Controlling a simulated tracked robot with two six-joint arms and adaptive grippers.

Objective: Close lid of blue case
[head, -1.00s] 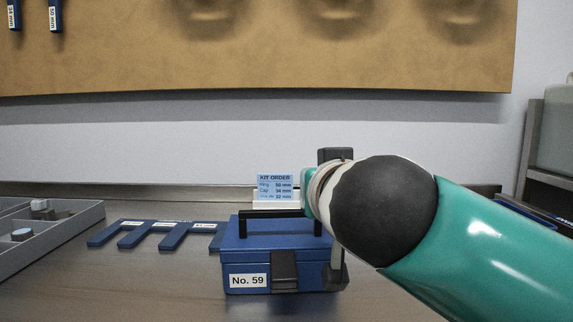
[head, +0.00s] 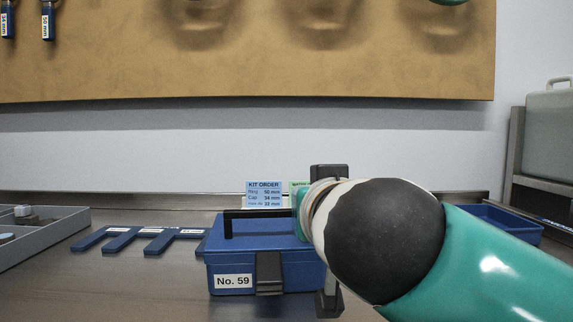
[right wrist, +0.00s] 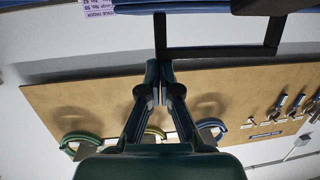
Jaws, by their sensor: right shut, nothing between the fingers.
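The blue case (head: 220,260) stands on the bench in the head view, labelled No. 59. Its lid (head: 265,234) looks down on the body, with no gap visible at the front. A black handle (head: 229,225) stands on the lid, and a dark latch (head: 269,272) is at the front. My right arm hides the case's right end. In the right wrist view my right gripper (right wrist: 166,72) is shut and empty, its tips close to the black handle (right wrist: 222,50); I cannot tell whether they touch. My left gripper is not in view.
A grey divided tray (head: 50,228) is at the left. Flat blue pieces (head: 120,238) lie left of the case. An order card (head: 264,193) stands behind it. A blue bin (head: 510,228) is at the right. The bench front left is clear.

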